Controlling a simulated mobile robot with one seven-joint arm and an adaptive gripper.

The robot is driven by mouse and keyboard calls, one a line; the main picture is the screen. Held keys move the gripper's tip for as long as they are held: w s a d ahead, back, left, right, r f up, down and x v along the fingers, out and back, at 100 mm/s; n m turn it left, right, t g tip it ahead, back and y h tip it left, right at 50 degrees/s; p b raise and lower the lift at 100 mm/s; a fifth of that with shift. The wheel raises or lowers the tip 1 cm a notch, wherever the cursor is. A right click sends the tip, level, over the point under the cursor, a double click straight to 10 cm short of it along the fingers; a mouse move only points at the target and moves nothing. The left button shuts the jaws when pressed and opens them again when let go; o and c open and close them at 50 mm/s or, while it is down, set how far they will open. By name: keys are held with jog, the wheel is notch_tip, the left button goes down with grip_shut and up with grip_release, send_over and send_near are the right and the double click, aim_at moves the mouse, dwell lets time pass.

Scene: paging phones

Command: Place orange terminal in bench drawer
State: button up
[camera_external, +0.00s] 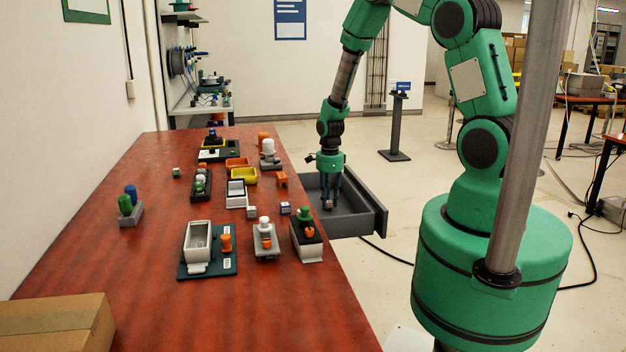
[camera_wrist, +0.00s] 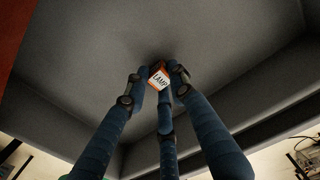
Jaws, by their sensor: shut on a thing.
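The grey bench drawer (camera_external: 362,222) is pulled out from the right side of the red-brown bench; its inside fills the wrist view (camera_wrist: 90,50). My gripper (camera_external: 328,200) points down inside the drawer. In the wrist view my gripper (camera_wrist: 161,75) has its blue fingers shut around a small orange block, the orange terminal (camera_wrist: 159,79), with a white face reading "LAMP". It shows only as a small patch between the fingertips in the external view (camera_external: 328,205). I cannot tell whether it touches the drawer floor.
The bench (camera_external: 150,300) holds several small trays, blocks and pegs, including an orange piece (camera_external: 281,180) near the drawer. A cardboard box (camera_external: 55,322) is at the near left. The drawer around my fingers looks empty. A black cable lies on the floor.

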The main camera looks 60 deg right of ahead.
aim_at(329, 202)
jog(key=shift+f, duration=0.2)
jog(key=o, duration=1)
jog(key=shift+r, duration=0.15)
notch_tip(329, 202, up, 12)
jog(key=p, duration=0.2)
jog(key=shift+r, duration=0.15)
